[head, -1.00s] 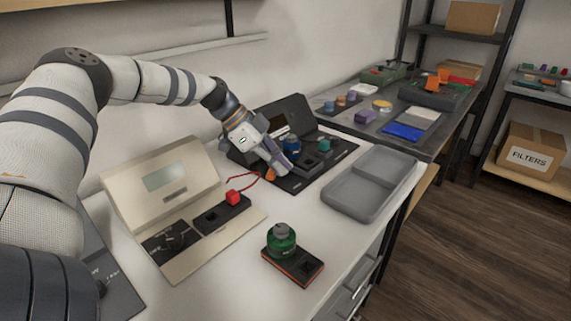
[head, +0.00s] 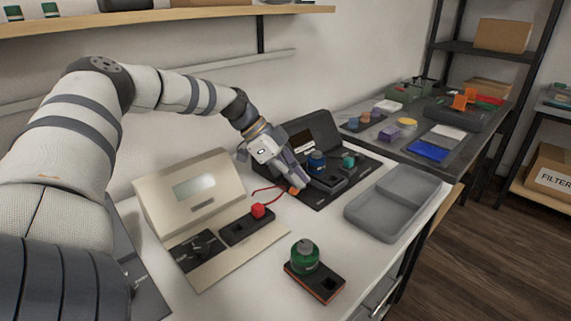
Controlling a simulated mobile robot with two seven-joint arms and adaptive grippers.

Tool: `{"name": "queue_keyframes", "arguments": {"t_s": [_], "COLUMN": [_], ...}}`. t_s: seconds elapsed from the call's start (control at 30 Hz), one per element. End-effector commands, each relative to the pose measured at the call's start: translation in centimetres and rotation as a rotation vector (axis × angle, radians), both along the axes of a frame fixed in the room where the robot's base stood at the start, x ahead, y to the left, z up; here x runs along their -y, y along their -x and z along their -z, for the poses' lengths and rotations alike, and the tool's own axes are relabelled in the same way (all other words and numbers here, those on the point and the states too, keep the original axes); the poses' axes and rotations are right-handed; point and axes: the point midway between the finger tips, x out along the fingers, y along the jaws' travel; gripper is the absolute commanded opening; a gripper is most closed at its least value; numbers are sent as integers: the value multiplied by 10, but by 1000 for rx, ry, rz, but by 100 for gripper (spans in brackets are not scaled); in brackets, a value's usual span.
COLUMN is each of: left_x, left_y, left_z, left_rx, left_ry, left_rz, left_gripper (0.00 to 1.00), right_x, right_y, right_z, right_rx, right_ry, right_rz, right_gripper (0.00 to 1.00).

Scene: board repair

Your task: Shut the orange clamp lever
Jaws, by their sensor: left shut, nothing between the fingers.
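The orange clamp lever (head: 296,191) shows as a small orange patch at the front left of a black fixture (head: 322,197) with an open lid. My left gripper (head: 302,182) is shut and empty, pointing down over that edge of the fixture. Its fingertips are right at the lever and hide part of it. I cannot tell whether they touch it, nor at what angle the lever stands. My right gripper is not in view.
A beige meter box (head: 185,190) with a red plug (head: 258,210) stands left of the fixture. A green-topped part (head: 305,257) on a black block stands in front. A grey tray (head: 398,205) lies to the right. White table is free between them.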

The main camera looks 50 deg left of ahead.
Motion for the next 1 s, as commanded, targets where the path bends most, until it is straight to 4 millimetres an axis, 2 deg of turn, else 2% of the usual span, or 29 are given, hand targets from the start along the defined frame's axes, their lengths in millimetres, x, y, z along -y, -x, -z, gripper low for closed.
{"name": "queue_keyframes", "arguments": {"t_s": [0.03, 0.2, 0.4, 0.6, 1.0], "left_x": [-6, -27, -42, -48, -48], "left_y": [3, 20, 33, 38, 38], "left_z": [-12, -44, -69, -77, -77], "left_rx": [9, 8, 6, 1, 2], "left_ry": [1, 1, 4, 0, 0], "left_rz": [-1, -2, 2, -1, 0], "left_gripper": [0, 0, 0, 0, 0], "right_x": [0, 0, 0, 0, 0], "right_y": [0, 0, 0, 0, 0], "right_z": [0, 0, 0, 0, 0], "right_rx": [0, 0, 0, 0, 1], "right_ry": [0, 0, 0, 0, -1], "right_rz": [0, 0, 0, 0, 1], "right_gripper": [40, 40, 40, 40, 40]}}
